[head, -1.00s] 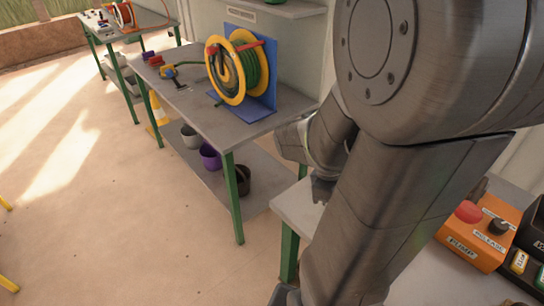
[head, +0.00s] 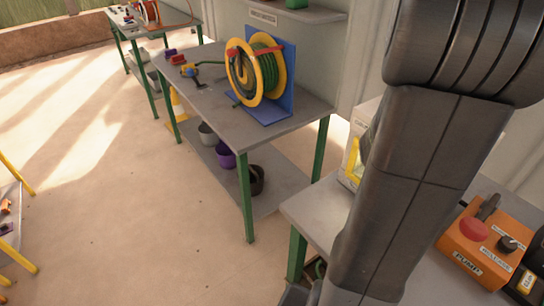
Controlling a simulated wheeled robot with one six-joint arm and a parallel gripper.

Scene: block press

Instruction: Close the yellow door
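A cream-coloured machine body (head: 368,118) stands on the grey table at the right, mostly hidden behind my arm. A yellow part (head: 354,158), perhaps the edge of the yellow door, shows at its front left beside my arm. How far the door is open cannot be told. My gripper is not visible; my dark arm links cover the right-centre of the head view.
An orange control box (head: 486,241) with a red button and "PUMP" label sits on the right table (head: 313,215). A green-legged bench (head: 213,103) carries a yellow hose reel (head: 258,70), with buckets below.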

